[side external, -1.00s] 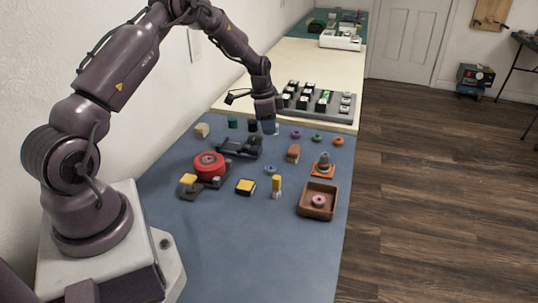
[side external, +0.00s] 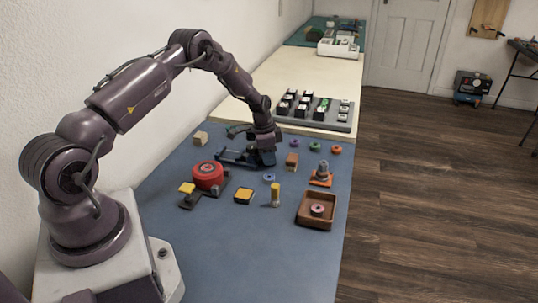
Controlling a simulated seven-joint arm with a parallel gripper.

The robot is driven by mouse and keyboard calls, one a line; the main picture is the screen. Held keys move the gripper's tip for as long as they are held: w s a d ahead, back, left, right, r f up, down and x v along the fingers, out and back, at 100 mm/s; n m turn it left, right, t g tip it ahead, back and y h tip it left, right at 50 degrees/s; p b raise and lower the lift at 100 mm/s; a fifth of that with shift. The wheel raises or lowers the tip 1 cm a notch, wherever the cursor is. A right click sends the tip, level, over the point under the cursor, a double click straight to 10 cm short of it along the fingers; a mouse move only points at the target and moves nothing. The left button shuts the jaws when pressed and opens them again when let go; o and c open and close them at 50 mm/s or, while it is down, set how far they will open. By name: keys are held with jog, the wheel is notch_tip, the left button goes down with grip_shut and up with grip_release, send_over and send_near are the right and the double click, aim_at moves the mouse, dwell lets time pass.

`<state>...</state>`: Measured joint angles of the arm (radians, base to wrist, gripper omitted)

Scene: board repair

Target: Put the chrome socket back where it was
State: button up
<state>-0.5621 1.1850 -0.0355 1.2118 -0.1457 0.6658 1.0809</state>
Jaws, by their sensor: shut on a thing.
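My gripper (side external: 267,160) points down over the right end of a dark blue fixture (side external: 232,157) in the middle of the blue mat. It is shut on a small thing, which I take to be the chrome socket. The fingers and the small scale hide the socket now, and I cannot tell whether it touches the fixture or the mat.
A red round part (side external: 208,175), a yellow-topped block (side external: 244,196), a yellow peg (side external: 275,195) and a blue ring (side external: 268,178) lie nearer. On the right are a brown block (side external: 292,160), an orange-based cone (side external: 321,178) and a wooden tray (side external: 304,219). The front mat is clear.

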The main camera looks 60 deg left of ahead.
jog(key=shift+f, duration=0.1)
jog(key=o, duration=1)
